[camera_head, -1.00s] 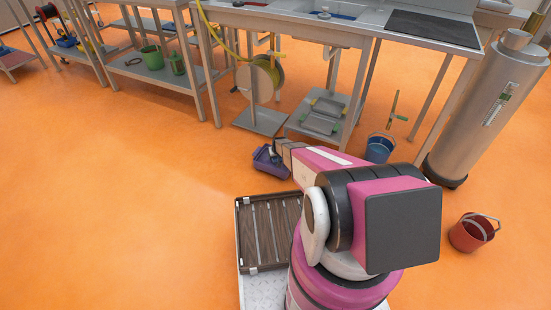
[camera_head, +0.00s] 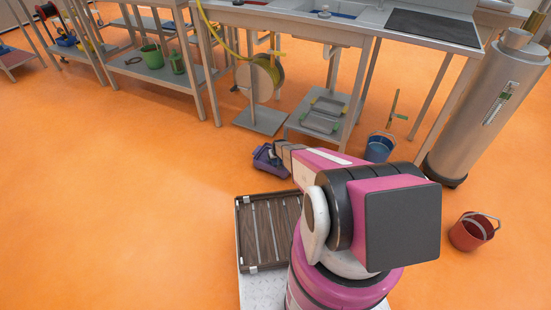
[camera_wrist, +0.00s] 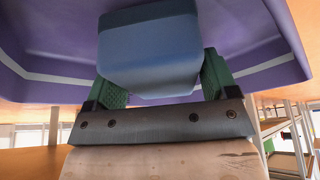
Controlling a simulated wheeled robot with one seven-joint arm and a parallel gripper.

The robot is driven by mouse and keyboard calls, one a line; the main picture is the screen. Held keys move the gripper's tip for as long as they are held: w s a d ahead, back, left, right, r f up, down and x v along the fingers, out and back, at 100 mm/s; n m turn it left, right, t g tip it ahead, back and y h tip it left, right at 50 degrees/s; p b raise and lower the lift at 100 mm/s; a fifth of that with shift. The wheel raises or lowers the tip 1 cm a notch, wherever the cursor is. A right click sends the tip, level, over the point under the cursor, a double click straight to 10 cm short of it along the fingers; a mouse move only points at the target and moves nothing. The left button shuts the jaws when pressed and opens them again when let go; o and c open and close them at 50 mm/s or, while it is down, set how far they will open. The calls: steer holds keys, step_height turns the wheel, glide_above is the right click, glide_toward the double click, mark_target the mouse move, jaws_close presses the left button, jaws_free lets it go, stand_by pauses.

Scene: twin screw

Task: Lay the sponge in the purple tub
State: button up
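The purple tub (camera_head: 267,166) stands on the orange floor beyond my arm in the head view. Its purple wall with a pale stripe fills the upper part of the wrist view (camera_wrist: 50,35). The sponge (camera_wrist: 150,55) is a blue block between the two green finger pads of my gripper (camera_wrist: 163,85), which appear to touch both its sides. The sponge is in front of the tub wall in that view; whether it touches the tub's bottom cannot be told. In the head view my gripper (camera_head: 277,153) is at the tub, its fingers mostly hidden.
A dark slatted wooden crate (camera_head: 242,235) is on my base, left of my arm. A blue bucket (camera_head: 380,149) stands right of the tub and a red bucket (camera_head: 469,234) farther right. A steel bench (camera_head: 345,25) is behind. Floor to the left is clear.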

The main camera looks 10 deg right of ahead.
steer(key=shift+o, duration=0.5)
steer(key=shift+r, duration=0.15)
steer(key=shift+r, duration=0.3)
steer(key=s+r+g, duration=0.1)
steer(key=s+r, duration=1.1)
steer(key=r, duration=0.4)
steer(key=s+r+m+g, duration=0.1)
steer(key=s+r+g, duration=0.1)
steer(key=s+r, duration=1.1)
steer(key=s+r+g, duration=0.1)
steer(key=s+r, duration=1.1)
steer(key=r, duration=0.7)
steer(key=shift+s+m+g+h, duration=0.2)
steer(key=shift+m+g+h, duration=0.1)
steer(key=shift+m+h, duration=0.1)
